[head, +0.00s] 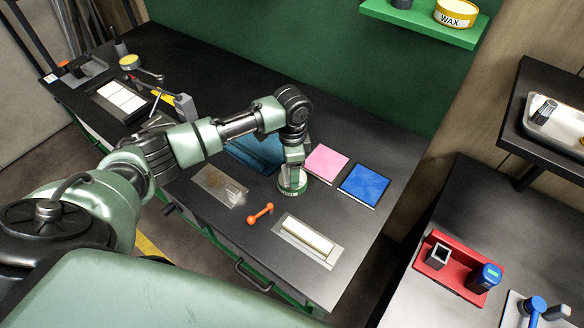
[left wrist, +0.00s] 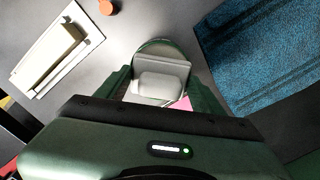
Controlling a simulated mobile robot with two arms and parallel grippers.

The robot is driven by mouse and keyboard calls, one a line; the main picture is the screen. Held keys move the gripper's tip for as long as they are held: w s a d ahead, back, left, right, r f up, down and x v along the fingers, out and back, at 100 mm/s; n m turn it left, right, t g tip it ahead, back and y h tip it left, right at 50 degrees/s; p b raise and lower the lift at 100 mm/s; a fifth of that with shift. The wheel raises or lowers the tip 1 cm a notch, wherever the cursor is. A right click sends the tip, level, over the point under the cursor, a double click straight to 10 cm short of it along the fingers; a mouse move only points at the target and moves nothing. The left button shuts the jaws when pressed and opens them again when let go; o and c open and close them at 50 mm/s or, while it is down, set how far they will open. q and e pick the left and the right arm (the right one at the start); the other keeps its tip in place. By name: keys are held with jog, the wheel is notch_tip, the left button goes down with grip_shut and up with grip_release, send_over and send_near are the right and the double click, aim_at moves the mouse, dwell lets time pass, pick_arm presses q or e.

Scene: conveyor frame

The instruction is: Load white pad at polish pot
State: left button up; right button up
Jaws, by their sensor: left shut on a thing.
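My left gripper (head: 292,176) points down over the black bench. In the left wrist view, its fingers (left wrist: 160,85) are closed on a whitish block with a rounded top, which looks like the white pad (left wrist: 155,86). A round, green-rimmed vessel, which looks like the polish pot (head: 292,187), stands directly below the gripper. Its rim (left wrist: 160,44) shows behind the pad in the left wrist view. The pad overlaps the pot's opening there; I cannot tell whether it touches the polish. The gripper hides most of the pad and pot in the head view. My right gripper is out of view.
Pink (head: 326,164) and blue (head: 364,185) squares lie right of the pot, with a teal mat (head: 254,152) behind. A smudged plate (head: 219,187), an orange dumbbell-shaped piece (head: 260,213) and a pale bar (head: 307,236) lie in front. A WAX tin (head: 456,12) sits on the green shelf.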

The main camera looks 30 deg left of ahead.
pick_arm(q)
jog(key=shift+f, duration=0.5)
dwell(0.8)
jog(key=shift+s+f, duration=0.1)
dwell(1.8)
jog(key=shift+p, duration=0.35)
notch_tip(320, 180, up, 7)
jog(key=p, duration=0.7)
jog(key=shift+p, duration=0.4)
jog(key=shift+d, duration=0.1)
